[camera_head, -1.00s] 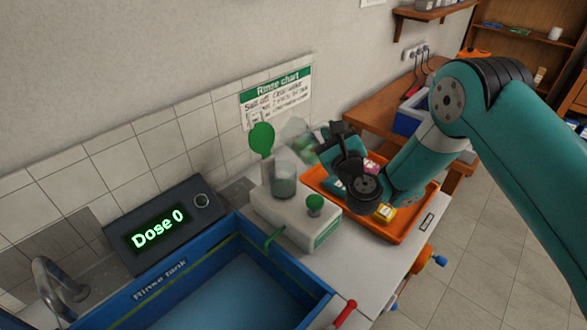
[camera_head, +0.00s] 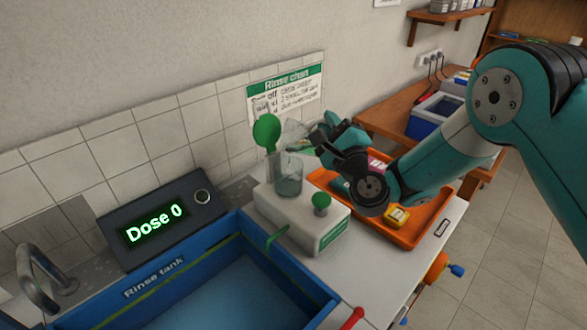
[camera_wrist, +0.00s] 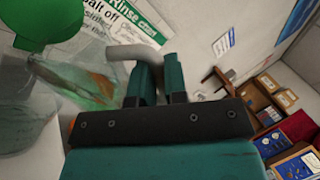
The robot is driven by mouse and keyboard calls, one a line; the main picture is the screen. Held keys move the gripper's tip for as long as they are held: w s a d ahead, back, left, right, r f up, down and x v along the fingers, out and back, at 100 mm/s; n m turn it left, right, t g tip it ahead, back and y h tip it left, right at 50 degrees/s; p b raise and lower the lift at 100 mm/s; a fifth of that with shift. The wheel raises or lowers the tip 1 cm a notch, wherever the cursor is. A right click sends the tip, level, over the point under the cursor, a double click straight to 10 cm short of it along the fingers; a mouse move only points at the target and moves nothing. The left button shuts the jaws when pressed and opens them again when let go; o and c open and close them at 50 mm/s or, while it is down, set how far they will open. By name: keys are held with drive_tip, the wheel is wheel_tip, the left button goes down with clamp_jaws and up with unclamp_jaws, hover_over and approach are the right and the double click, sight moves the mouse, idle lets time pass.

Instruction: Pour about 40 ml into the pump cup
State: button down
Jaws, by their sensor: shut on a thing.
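The pump cup (camera_head: 288,178) is a clear cup on top of the white pump box (camera_head: 290,217), with a green round lid (camera_head: 267,131) standing up behind it. In the wrist view, the green lid (camera_wrist: 45,22) and the clear cup (camera_wrist: 24,122) show at the left. My gripper (camera_head: 328,130), also in the wrist view (camera_wrist: 160,85), is shut on the grey handle (camera_wrist: 130,62) of a clear jug (camera_wrist: 85,82). The jug looks tilted, close beside and above the cup; a greenish tint shows in it. No stream is clearly visible. The display (camera_head: 155,223) reads "Dose 0".
A green knob (camera_head: 321,203) stands on the pump box. The blue rinse tank (camera_head: 215,262) is in front of it. An orange tray (camera_head: 420,238) with small items lies under my arm. The tiled wall with the rinse chart (camera_head: 286,92) is close behind the jug.

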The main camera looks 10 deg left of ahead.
drive_tip(key=shift+s+a+f, duration=0.1)
drive_tip(key=shift+s+a+r+n+g+y+b, duration=0.15)
drive_tip(key=shift+r+n+y+b, duration=0.1)
drive_tip(key=shift+n, duration=0.3)
drive_tip(key=shift+s+a+r+n+g+y+b, duration=0.15)
drive_tip(key=shift+r+n+y, duration=0.1)
drive_tip(key=shift+n, duration=0.3)
drive_tip(key=shift+w+d, duration=0.1)
drive_tip(key=shift+d, duration=0.1)
drive_tip(key=shift+w+d+f+m, duration=0.1)
drive_tip(key=shift+w+d+m, duration=0.1)
drive_tip(key=shift+m, duration=0.1)
drive_tip(key=shift+w+d+r+n, duration=0.35)
drive_tip(key=shift+d+n, duration=0.1)
drive_tip(key=shift+n, duration=0.15)
